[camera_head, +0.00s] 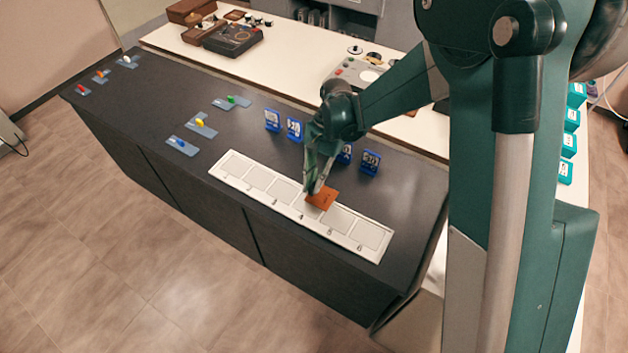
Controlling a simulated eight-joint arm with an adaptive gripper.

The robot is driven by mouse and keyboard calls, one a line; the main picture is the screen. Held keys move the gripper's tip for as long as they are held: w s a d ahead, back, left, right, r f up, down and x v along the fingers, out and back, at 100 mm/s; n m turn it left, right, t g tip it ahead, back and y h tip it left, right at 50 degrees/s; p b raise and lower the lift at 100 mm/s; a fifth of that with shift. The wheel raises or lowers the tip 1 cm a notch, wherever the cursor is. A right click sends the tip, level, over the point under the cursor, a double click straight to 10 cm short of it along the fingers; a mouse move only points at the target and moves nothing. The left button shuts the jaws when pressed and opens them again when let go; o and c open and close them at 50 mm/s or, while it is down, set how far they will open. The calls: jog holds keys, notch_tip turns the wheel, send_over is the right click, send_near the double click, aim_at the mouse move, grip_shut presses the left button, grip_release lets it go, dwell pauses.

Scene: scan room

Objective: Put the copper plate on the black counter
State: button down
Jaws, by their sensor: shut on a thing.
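The copper plate (324,198) is a small flat orange-brown square. My gripper (312,188) is shut on it at its left edge, above the white numbered strip on the black counter (180,90). The plate overlaps one of the middle squares of the strip in the picture. I cannot tell whether it touches the strip or hangs just above it. My gripper hides part of the plate and some of the counter behind.
The white strip (232,184) with several square fields lies along the counter's front edge. Blue numbered stands (271,120) are behind it, partly hidden by my arm. Small plates with coloured knobs (201,124) lie left. A white table (290,62) with devices stands behind.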

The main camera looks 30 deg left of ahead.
jog(key=shift+f, duration=0.55)
jog(key=shift+f, duration=0.1)
jog(key=c, duration=2.4)
grip_release()
jog(key=shift+o, duration=0.2)
jog(key=v, duration=1.2)
jog(key=shift+o, duration=0.2)
